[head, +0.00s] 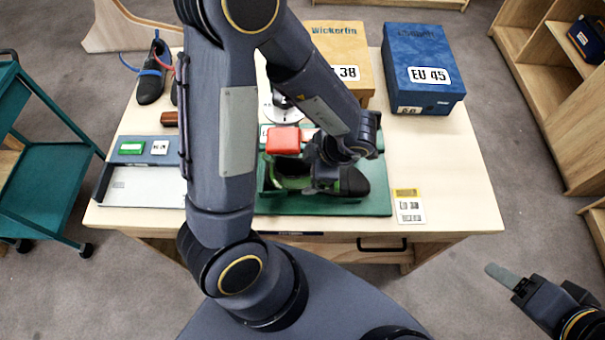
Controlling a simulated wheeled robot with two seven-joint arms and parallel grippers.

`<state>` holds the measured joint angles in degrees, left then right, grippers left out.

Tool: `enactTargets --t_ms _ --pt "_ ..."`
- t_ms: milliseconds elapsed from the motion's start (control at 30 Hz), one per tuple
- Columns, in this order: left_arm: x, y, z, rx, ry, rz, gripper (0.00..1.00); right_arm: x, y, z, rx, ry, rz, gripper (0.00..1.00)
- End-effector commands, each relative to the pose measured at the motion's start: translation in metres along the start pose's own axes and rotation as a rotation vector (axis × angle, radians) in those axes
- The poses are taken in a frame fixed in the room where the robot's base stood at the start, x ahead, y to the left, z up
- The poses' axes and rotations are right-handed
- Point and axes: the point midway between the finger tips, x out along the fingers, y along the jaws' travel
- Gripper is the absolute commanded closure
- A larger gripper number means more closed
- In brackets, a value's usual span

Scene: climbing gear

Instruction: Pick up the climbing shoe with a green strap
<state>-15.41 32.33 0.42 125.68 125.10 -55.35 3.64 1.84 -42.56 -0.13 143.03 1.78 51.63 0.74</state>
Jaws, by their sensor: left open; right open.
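A dark climbing shoe with green parts (354,184) lies on a green tray (375,208) near the front of the table, its toe to the right. My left gripper (326,181) is over the middle of this shoe, at or very near it. Its fingers are mostly hidden by my own wrist, and I cannot tell whether they touch the shoe. It is open. My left arm covers part of the tray's left side. My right gripper (512,279) is open and empty, low at the right, off the table.
A red block-like thing (283,141) stands right behind the shoe. A blue box (422,70) and a tan box (345,50) stand at the back. A dark shoe with a blue strap (150,86) is back left. The table's right front is mostly clear, beside a small card (410,211).

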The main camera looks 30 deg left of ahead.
Motion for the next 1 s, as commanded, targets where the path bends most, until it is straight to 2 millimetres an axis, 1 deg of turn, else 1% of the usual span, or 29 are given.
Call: enactTargets --t_ms 200,300,400,567,600,1000 --pt "0.034 0.002 0.006 0.001 0.003 -0.002 0.08 0.004 0.002 0.002 0.000 0.000 0.000 0.36" --pt "0.044 0.002 0.006 0.001 0.000 -0.001 0.08 0.005 0.002 0.003 0.000 0.000 0.000 0.36" --pt "0.047 0.003 0.006 0.002 -0.001 0.000 0.08 0.005 0.002 0.003 0.000 0.000 0.000 0.36" --pt "0.047 0.003 0.006 0.001 -0.002 0.000 0.08 0.005 0.002 0.003 0.000 0.000 0.000 0.36" --pt "0.047 0.003 0.006 0.001 -0.002 0.001 0.10 0.005 0.002 0.003 0.000 0.000 0.000 0.36" --pt "0.047 0.003 0.006 0.002 -0.002 0.000 0.62 0.005 0.002 0.003 0.000 0.000 0.000 0.36"
